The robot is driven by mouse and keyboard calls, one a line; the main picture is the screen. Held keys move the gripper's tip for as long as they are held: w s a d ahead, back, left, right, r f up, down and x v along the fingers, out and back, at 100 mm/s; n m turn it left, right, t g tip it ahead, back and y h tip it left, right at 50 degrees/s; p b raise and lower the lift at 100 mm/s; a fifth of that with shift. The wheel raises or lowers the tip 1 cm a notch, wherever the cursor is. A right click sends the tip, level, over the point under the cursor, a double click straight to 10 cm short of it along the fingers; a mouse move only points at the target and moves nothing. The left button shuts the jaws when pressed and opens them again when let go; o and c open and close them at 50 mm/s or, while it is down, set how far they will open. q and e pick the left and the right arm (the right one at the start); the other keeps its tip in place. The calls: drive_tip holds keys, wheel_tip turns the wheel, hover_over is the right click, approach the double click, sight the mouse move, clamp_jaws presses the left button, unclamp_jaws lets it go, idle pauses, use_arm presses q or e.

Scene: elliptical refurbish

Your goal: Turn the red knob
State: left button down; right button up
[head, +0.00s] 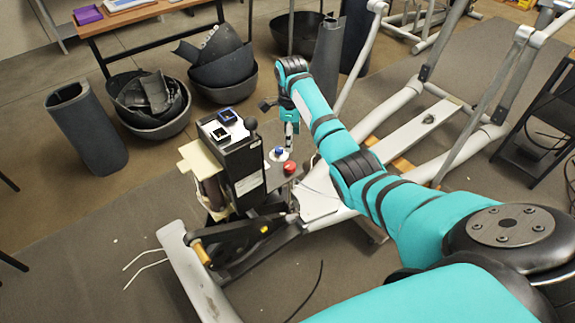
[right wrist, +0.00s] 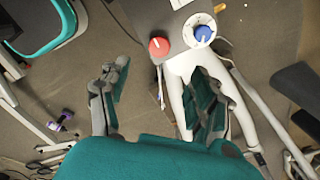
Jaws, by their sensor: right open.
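The red knob (head: 289,168) sits on the dark panel of the machine in the head view, in front of a blue knob (head: 279,152) on a white dial. In the right wrist view the red knob (right wrist: 158,47) shows at the top, left of the blue knob (right wrist: 203,34). My right gripper (right wrist: 160,92) is open and empty, its two fingers apart. The red knob appears beyond the fingertips, with no visible contact. In the head view my right arm reaches in from the right; its fingers are small and unclear there. My left gripper is not in view.
A black box (head: 245,160) with small devices on top stands left of the knobs. Light metal frame tubes (head: 372,120) surround the panel to the right. Dark bowls (head: 150,105) and a dark curved piece (head: 87,128) stand on the floor at left.

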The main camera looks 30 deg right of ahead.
sight(290, 165)
wheel_tip(290, 165, down, 10)
drive_tip(key=shift+a+f+b, duration=0.1)
drive_tip(key=shift+f+b, duration=0.15)
drive_tip(key=shift+b, duration=0.55)
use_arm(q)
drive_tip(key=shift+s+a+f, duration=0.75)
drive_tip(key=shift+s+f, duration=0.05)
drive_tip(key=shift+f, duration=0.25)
use_arm(e)
drive_tip(key=shift+f, duration=0.8)
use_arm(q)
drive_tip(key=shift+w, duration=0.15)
use_arm(e)
drive_tip(key=shift+c, duration=1.2)
drive_tip(key=c, duration=0.9)
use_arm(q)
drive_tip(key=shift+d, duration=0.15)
use_arm(e)
drive_tip(key=shift+c, duration=0.2)
